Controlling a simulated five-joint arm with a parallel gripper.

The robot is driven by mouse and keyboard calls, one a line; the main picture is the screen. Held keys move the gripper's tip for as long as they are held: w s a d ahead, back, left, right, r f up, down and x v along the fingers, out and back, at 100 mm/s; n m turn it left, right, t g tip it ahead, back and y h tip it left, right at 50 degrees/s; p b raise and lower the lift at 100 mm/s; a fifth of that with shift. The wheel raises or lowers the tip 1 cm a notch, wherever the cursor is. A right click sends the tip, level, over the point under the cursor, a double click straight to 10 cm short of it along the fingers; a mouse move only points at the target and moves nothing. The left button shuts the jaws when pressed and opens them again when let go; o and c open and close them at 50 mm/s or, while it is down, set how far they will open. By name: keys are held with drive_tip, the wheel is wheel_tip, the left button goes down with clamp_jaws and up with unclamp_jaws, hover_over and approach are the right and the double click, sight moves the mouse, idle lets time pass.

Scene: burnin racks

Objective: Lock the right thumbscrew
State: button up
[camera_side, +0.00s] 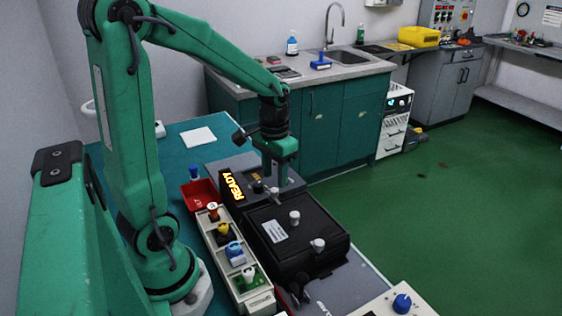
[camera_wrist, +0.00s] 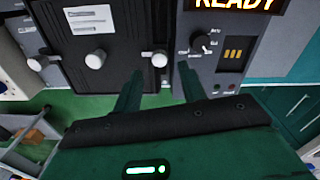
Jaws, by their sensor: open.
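A black box (camera_wrist: 130,25) with a pale label carries pale thumbscrews along one edge. The right thumbscrew (camera_wrist: 160,59) is at the box's right end in the wrist view, and it also shows in the side view (camera_side: 275,192). My gripper (camera_wrist: 160,88) is open and empty. Its two fingers straddle the line of the right thumbscrew in the wrist view. In the side view my gripper (camera_side: 272,177) is just above that end of the box; contact cannot be told.
A grey panel with a lit READY display (camera_side: 236,187) and a black rotary knob (camera_wrist: 200,42) adjoins the box. A pale rack (camera_side: 232,255) of coloured knobs and a red tray (camera_side: 200,194) lie alongside. A blue knob (camera_side: 402,303) is at the front.

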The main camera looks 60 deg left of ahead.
sight(275, 192)
drive_tip(key=shift+r, duration=1.95)
drive_tip(key=s+d+r+m+t, duration=0.2)
drive_tip(key=s+d+r+t, duration=0.3)
drive_tip(key=d, duration=0.5)
drive_tip(key=shift+s+r+t, duration=0.3)
drive_tip(key=shift+s+r, duration=0.7)
drive_tip(key=shift+s, duration=0.5)
drive_tip(key=shift+o, duration=0.8)
drive_tip(key=shift+w+a, duration=0.1)
drive_tip(key=shift+a, duration=0.05)
